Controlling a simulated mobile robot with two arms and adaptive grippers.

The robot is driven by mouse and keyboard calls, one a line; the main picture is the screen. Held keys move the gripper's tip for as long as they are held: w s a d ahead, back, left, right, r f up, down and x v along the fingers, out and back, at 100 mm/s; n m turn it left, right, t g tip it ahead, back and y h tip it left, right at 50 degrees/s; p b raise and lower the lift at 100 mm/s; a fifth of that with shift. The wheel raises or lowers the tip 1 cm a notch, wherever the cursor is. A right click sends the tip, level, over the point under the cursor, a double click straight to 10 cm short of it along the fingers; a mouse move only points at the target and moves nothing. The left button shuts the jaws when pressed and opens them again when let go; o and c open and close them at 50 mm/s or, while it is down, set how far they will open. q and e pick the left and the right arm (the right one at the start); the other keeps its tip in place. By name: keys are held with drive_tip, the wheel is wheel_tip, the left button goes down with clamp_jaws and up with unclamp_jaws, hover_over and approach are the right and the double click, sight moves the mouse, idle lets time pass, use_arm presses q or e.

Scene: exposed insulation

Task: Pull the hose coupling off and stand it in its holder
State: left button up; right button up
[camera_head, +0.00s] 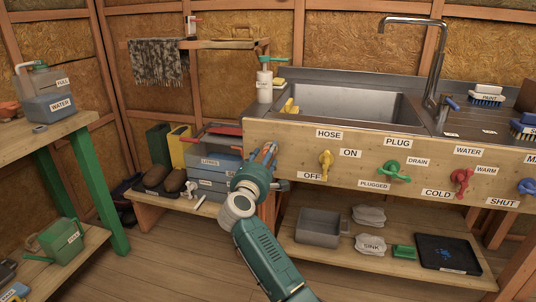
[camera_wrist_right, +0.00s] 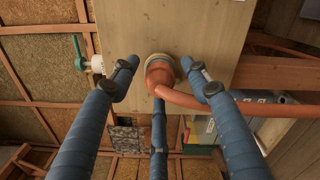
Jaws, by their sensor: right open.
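The orange hose coupling (camera_wrist_right: 159,76) sits on a pale ring at the wooden end panel in the right wrist view. An orange hose (camera_wrist_right: 215,104) runs from it to the right. My right gripper (camera_head: 264,154) is at the left end of the sink counter in the head view. Its blue fingers (camera_wrist_right: 160,78) are open and spread around the coupling, with gaps visible at the sides. In the head view the gripper largely hides the coupling. I cannot make out the holder for certain. My left gripper is not in view.
The sink counter's front (camera_head: 400,170) carries several coloured knobs. A low bench (camera_head: 165,201) with crates (camera_head: 215,165) and brown shoes stands left of my gripper. A soap bottle (camera_head: 264,82) stands on the counter corner. The floor (camera_head: 150,260) in front is clear.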

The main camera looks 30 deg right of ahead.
clamp_jaws()
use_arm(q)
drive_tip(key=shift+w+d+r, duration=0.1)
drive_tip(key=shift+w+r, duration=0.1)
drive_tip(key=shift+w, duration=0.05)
use_arm(e)
drive_tip(key=shift+s+a, duration=0.45)
drive_tip(key=shift+a, duration=0.15)
idle(0.4)
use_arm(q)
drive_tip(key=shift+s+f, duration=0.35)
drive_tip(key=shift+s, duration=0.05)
use_arm(e)
drive_tip(key=shift+v, duration=1.2)
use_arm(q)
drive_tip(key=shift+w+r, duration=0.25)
use_arm(e)
drive_tip(key=shift+w+d, duration=0.1)
drive_tip(key=shift+d, duration=0.05)
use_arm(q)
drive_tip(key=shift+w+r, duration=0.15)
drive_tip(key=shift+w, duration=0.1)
use_arm(e)
drive_tip(key=shift+w, duration=0.1)
drive_tip(key=shift+d, duration=0.1)
